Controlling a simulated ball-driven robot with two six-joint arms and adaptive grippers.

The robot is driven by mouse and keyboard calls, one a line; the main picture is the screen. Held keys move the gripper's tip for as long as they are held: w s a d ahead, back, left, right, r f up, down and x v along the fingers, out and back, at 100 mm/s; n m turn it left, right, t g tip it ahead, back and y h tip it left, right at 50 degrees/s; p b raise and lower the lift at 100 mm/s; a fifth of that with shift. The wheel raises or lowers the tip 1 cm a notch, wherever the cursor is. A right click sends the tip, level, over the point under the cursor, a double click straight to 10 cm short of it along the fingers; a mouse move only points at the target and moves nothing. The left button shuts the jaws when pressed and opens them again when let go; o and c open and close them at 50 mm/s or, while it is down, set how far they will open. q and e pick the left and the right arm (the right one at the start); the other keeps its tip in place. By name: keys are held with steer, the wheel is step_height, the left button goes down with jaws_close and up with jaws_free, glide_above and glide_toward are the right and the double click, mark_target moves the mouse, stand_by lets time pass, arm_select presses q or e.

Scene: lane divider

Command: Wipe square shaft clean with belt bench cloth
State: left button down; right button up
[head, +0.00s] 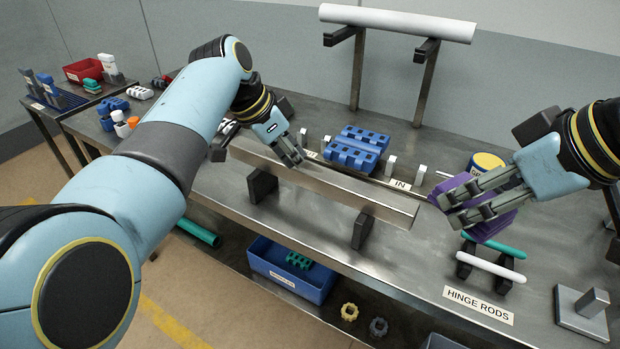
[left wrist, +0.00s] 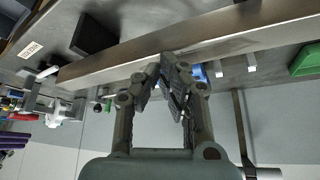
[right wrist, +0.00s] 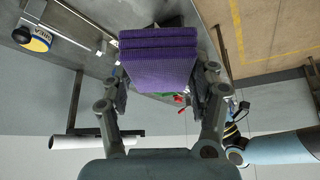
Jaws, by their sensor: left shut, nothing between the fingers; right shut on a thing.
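The square shaft (head: 340,188) is a long grey metal bar lying across two black supports at the bench's front; it also crosses the left wrist view (left wrist: 215,38). My left gripper (head: 297,162) is shut and empty at the shaft's back edge, left of its middle; I cannot tell whether it touches. Its fingertips also show in the left wrist view (left wrist: 172,75). My right gripper (head: 445,208) is shut on the purple cloth (head: 490,226), just right of the shaft's right end, apparently apart from it. The folded cloth fills the right wrist view's centre (right wrist: 158,62) and hides the fingertips.
Blue belt modules (head: 355,148) sit behind the shaft, with small metal blocks (head: 391,165) and an "IN" label. A yellow-lidded tin (head: 487,162) stands behind the cloth. Green and white rods (head: 492,267) lie on black holders at the right front. A blue bin (head: 290,275) is below.

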arm_select(q)
steer(key=shift+f+b, duration=0.35)
steer(key=shift+f, duration=0.4)
arm_select(e)
steer(key=shift+f, duration=0.4)
